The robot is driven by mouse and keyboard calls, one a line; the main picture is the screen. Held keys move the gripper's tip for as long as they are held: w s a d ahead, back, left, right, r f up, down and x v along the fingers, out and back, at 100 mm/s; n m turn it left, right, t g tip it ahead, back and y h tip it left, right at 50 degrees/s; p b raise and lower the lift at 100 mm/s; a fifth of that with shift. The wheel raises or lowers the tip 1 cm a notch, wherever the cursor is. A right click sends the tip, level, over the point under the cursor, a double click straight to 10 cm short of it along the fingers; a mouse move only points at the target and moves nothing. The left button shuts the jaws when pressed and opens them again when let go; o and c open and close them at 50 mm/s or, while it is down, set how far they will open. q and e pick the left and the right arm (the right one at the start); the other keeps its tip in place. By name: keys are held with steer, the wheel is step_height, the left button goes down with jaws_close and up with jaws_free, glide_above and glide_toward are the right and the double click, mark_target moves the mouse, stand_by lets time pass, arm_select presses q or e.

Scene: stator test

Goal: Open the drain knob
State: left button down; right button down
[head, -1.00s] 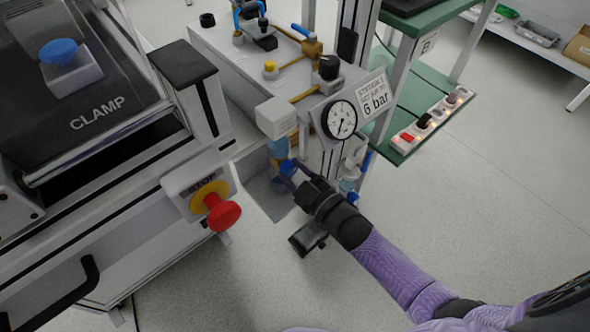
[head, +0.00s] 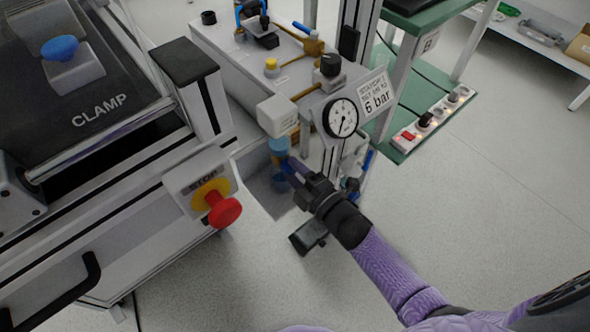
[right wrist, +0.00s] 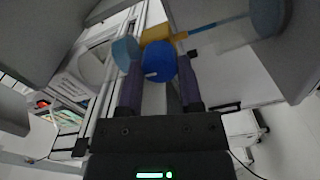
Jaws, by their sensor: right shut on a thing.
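The blue drain knob (right wrist: 160,62) sits between the two purple fingers of my right gripper (right wrist: 160,85) in the right wrist view. The fingers are shut on it, one on each side. In the head view the right gripper (head: 287,172) reaches in from the lower right, under the white-topped filter unit (head: 277,116) with its blue bowl (head: 279,146). Its fingers partly hide the knob there, and a little blue (head: 279,183) shows beside them. My left gripper is not in view.
A red stop button (head: 224,211) is to the left. A green bench (head: 408,140) stands at the right. The floor below is clear.

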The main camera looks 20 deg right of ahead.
steer(key=shift+f, duration=0.1)
stand_by(0.4)
steer(key=shift+c, duration=1.3)
jaws_free()
steer(key=shift+s+d, duration=0.1)
steer(key=shift+s, duration=0.3)
steer(key=p+v, duration=0.3)
steer(key=v, duration=0.6)
